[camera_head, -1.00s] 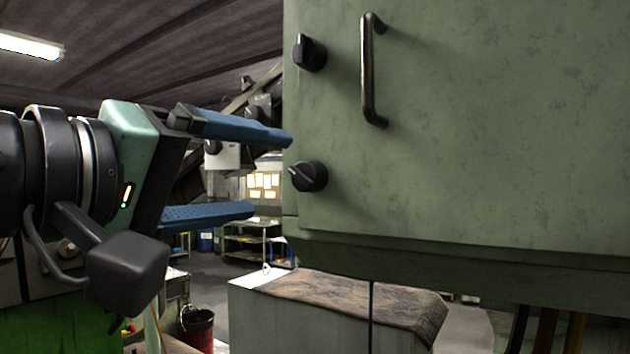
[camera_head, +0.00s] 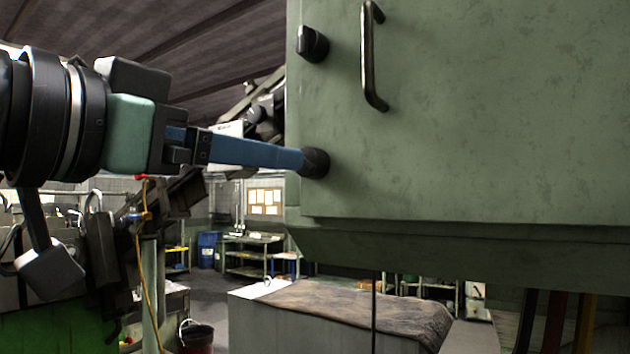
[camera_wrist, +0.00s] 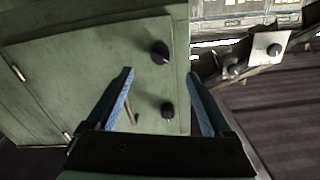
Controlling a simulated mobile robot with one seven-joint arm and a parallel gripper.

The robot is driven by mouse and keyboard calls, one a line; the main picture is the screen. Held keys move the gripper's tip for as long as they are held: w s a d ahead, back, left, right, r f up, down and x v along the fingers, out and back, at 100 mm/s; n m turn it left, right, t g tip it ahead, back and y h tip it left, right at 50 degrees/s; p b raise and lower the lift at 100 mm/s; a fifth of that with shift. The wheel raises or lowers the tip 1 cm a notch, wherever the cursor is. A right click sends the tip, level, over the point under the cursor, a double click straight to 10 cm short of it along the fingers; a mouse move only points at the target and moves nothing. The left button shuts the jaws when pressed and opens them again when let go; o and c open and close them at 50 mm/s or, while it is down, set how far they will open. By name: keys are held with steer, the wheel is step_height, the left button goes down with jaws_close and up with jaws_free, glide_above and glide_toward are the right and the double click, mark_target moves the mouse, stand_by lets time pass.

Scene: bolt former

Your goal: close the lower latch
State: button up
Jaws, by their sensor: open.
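The lower latch (camera_head: 317,163) is a round black knob near the left edge of the green cabinet door (camera_head: 470,130). My gripper (camera_head: 300,160) points right at it, with the blue fingers lined up one behind the other and their tips overlapping the knob's left side. In the wrist view the picture is roughly upside down, and the lower latch (camera_wrist: 159,52) lies between and just beyond the spread, empty fingertips (camera_wrist: 160,74). I cannot tell whether a finger touches it. The knob's pointer direction is unclear.
The upper latch (camera_head: 312,43) sits above, beside a vertical bar handle (camera_head: 371,55). The wrist view also shows the upper latch (camera_wrist: 167,110) closer to my palm. Below the door stands a grey box with a worn top (camera_head: 350,300). Left of the door edge is open air.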

steer(key=w+d+m, duration=0.5)
steer(key=w+m, duration=0.2)
steer(key=m, duration=0.2)
steer(key=shift+p, duration=0.35)
steer(key=shift+s+f, duration=0.1)
jaws_close()
stand_by(0.5)
